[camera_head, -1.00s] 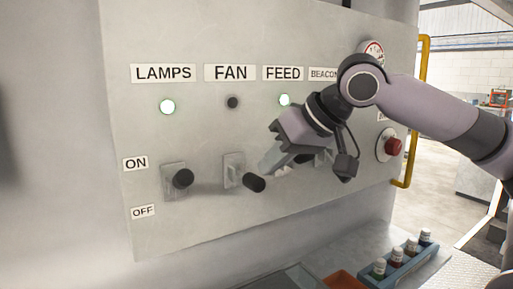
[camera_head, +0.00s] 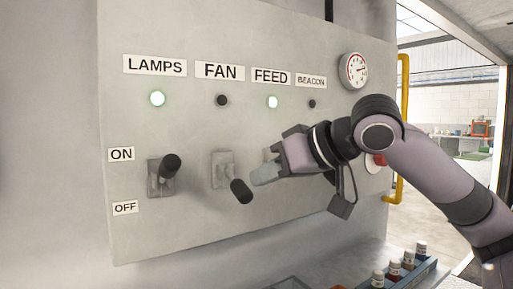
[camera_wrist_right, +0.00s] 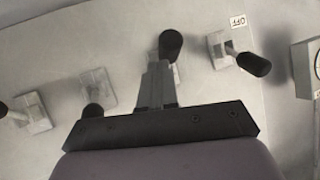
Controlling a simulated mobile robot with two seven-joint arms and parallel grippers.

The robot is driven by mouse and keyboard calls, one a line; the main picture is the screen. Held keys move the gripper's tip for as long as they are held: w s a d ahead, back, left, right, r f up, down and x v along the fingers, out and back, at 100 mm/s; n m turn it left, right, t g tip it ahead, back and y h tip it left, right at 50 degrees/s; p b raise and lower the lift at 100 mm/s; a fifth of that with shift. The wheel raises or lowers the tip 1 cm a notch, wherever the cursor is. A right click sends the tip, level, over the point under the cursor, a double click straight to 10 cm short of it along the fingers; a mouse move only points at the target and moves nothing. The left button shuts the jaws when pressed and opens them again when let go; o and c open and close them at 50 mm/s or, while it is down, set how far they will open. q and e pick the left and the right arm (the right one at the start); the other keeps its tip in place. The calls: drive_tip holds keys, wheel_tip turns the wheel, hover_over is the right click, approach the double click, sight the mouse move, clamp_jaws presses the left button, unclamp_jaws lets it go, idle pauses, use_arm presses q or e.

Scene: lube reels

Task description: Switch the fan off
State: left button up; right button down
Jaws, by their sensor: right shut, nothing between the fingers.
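The switch panel (camera_head: 130,225) fills the head view. The FAN label (camera_head: 220,71) sits above a dark fan light (camera_head: 222,101). The black-knobbed fan lever (camera_head: 241,191) points outward and down from its plate, toward OFF. It also shows in the right wrist view (camera_wrist_right: 170,44), just beyond my fingertips. My right gripper (camera_head: 262,176) is shut and empty, with its tips just right of the fan lever's knob. Whether they touch it I cannot tell. The gripper's fingers also show in the right wrist view (camera_wrist_right: 158,72). My left gripper is out of view.
The lamps lever (camera_head: 169,168) points up, under a lit green light (camera_head: 157,98). The feed light (camera_head: 272,102) is lit green and the beacon light (camera_head: 312,104) is dark. My right arm partly hides a red button (camera_head: 379,160). Bottles (camera_head: 394,270) stand below in a blue rack.

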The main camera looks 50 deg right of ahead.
use_arm(q)
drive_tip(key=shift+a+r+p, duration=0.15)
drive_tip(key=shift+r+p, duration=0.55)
drive_tip(key=shift+p, duration=0.05)
use_arm(e)
drive_tip(key=shift+r, duration=0.75)
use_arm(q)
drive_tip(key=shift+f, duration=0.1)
